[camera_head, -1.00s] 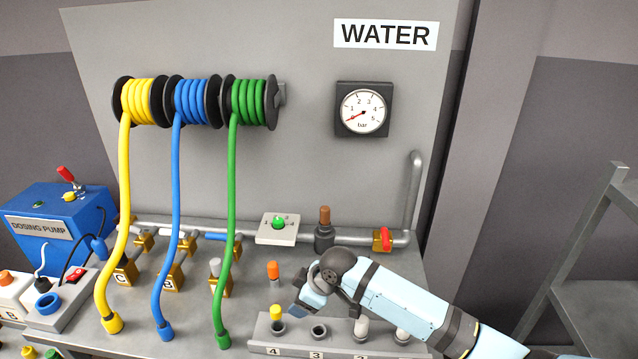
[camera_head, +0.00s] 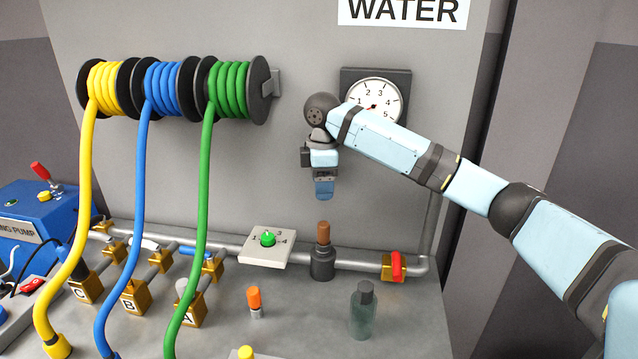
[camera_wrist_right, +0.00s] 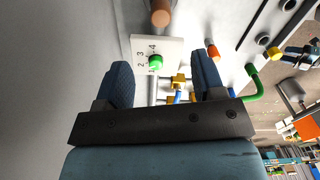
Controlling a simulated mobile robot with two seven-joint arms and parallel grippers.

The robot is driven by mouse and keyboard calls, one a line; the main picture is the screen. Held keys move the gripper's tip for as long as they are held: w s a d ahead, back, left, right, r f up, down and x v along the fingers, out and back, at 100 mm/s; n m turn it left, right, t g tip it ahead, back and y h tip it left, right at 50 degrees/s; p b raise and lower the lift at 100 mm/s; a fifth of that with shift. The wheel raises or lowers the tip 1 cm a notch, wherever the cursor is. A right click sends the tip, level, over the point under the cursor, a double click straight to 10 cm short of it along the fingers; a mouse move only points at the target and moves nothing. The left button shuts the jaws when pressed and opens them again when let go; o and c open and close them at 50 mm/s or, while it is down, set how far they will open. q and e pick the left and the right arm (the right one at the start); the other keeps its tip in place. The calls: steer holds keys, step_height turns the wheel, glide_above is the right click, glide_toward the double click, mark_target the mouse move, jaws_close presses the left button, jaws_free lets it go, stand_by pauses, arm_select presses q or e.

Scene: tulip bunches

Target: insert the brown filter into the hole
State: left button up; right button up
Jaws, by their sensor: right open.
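The brown filter (camera_head: 323,233) is a short upright cylinder. It sticks up out of the dark round holder (camera_head: 322,264) on the grey pipe; how deep it sits is hidden. Its brown end also shows at the top of the right wrist view (camera_wrist_right: 161,13), beyond the fingers. My right gripper (camera_head: 324,194) points down above the filter, apart from it. In the right wrist view its two blue fingers (camera_wrist_right: 158,84) are spread with nothing between them. I cannot make out an empty hole.
A green knob (camera_head: 268,238) on a white plate is left of the filter, and a red-handled valve (camera_head: 396,266) is right. A clear bottle (camera_head: 363,315) and an orange-capped piece (camera_head: 255,301) stand on the bench in front. The gauge (camera_head: 374,104) is behind my arm.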

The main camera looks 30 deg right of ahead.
mark_target(322, 224)
step_height(322, 224, down, 13)
steer(key=shift+f, duration=0.15)
steer(key=shift+s, duration=0.1)
stand_by(0.3)
steer(key=c, duration=1)
